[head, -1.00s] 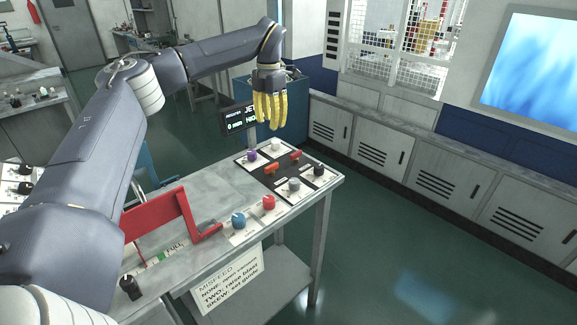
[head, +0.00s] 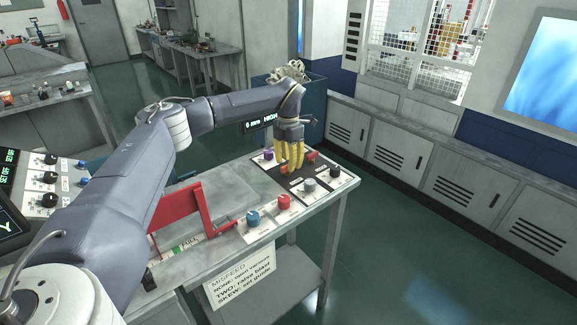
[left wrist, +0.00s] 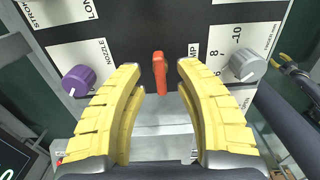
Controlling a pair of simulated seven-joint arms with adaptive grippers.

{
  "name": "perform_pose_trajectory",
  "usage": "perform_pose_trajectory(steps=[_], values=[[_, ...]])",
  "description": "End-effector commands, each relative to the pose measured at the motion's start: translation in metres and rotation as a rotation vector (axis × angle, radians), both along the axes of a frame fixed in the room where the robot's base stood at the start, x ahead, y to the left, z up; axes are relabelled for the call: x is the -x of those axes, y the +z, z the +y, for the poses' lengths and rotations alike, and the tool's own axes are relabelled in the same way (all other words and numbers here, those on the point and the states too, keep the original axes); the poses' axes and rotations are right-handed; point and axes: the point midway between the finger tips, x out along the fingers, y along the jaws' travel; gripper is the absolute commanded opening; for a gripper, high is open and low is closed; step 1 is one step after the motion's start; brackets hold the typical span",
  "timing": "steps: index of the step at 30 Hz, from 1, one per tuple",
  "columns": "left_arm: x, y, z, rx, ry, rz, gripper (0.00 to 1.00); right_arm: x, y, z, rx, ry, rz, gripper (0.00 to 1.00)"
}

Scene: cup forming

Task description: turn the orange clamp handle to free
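The orange clamp handle (left wrist: 158,72) stands on a dark panel (left wrist: 220,30) in the left wrist view, pointing away from the camera, beside a partly covered label ending in "MP". My left gripper (left wrist: 160,78) has its yellow fingers spread on either side of it, with a gap visible on both sides. In the head view my left gripper (head: 289,166) points down over the dark panel and hides this handle. A second orange-red handle (head: 312,155) shows just right of the fingers.
A purple knob (left wrist: 78,80) and a grey knob (left wrist: 248,64) flank the handle. Blue (head: 253,218) and red (head: 284,202) knobs sit nearer, a black knob (head: 334,172) to the right. A red lever frame (head: 182,220) stands left on the bench.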

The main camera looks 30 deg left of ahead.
Motion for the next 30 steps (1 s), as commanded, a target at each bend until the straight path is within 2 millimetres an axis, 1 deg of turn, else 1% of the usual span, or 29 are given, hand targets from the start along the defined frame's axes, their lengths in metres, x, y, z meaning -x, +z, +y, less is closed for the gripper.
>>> perform_pose_trajectory(steps=[3,6,17,18,27,28,30], values=[[0.0,-0.01,0.0,0.0,-0.001,0.0,0.34,0.0,0.0,0.0,0.0,0.0,0.0,0.44],[0.0,-0.014,0.0,0.0,-0.001,-0.001,0.34,0.0,0.0,0.001,-0.001,0.0,0.0,0.44],[0.0,-0.017,0.0,0.0,-0.001,-0.001,0.34,0.0,0.0,0.006,-0.005,-0.001,0.001,0.44],[0.0,-0.017,0.0,0.0,-0.001,-0.001,0.37,0.0,0.0,0.006,-0.006,-0.001,0.001,0.44],[0.0,-0.017,0.0,0.0,-0.001,-0.001,0.02,0.0,0.0,0.006,-0.005,-0.001,0.001,0.44],[0.0,-0.017,0.0,0.0,-0.001,-0.001,0.0,0.0,0.0,0.005,-0.005,0.0,0.001,0.44],[0.0,-0.017,0.0,0.0,-0.001,-0.001,0.0,0.0,0.0,0.005,-0.005,0.0,0.001,0.44]])
